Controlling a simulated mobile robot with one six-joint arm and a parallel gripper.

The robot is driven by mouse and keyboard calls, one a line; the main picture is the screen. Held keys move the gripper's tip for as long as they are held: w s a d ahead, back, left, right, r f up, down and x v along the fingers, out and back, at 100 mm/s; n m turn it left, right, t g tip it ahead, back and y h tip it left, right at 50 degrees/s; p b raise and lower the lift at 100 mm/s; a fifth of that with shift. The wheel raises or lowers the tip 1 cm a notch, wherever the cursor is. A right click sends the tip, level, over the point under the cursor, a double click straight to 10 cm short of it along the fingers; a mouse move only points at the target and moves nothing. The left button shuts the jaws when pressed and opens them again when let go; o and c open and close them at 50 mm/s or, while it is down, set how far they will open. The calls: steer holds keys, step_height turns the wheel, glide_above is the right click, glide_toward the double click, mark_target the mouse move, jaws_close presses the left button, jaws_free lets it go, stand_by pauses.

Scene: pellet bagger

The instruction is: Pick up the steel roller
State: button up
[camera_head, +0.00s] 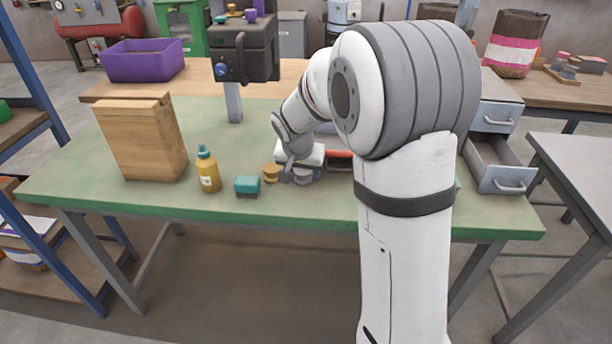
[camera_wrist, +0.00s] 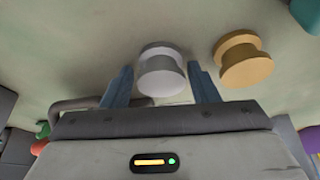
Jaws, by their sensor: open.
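The steel roller (camera_wrist: 161,72) is a grey spool with wide ends and a narrower waist. In the wrist view it stands between the two blue-grey fingers of my gripper (camera_wrist: 160,68), which are open with one finger on each side. I cannot tell whether either finger touches it. In the head view the roller (camera_head: 303,177) shows only partly below my gripper (camera_head: 292,176), low over the green bench. A brass-coloured roller (camera_wrist: 242,60) of similar shape stands just right of the fingers in the wrist view; in the head view it is left of my gripper (camera_head: 270,173).
A teal block (camera_head: 247,187), a yellow bottle (camera_head: 208,170) and a tall wooden block (camera_head: 142,142) stand left on the green bench (camera_head: 330,208). A dark machine head on a post (camera_head: 233,102) rises behind. An open drawer (camera_head: 500,172) is at the right. The bench's front strip is clear.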

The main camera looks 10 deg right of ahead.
steer(key=c, duration=0.8)
steer(key=shift+r, duration=0.1)
